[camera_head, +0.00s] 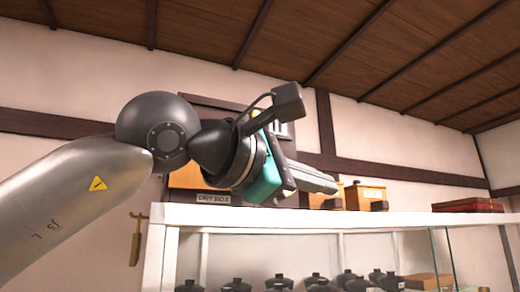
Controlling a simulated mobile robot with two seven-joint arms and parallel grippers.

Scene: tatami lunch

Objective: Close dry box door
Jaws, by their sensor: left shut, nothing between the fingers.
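The dry box (187,179) is an orange-brown wooden box with a "DRY BOX" label (213,198) on its lower front. It stands on top of a white-framed glass case, behind my arm. My left arm and wrist cover most of its front, so I cannot tell how far its door is open. My left gripper (332,186) is shut and empty. It points right, in front of the box's right side and just above the case top. I cannot tell whether it touches the box. My right gripper is not in view.
The white case (300,216) has glass panes and holds several black lidded bowls (321,285). On its top, right of my gripper, stand a wooden box (366,196) with a label and a flat red box (467,205). A wooden piece (135,242) hangs at the left.

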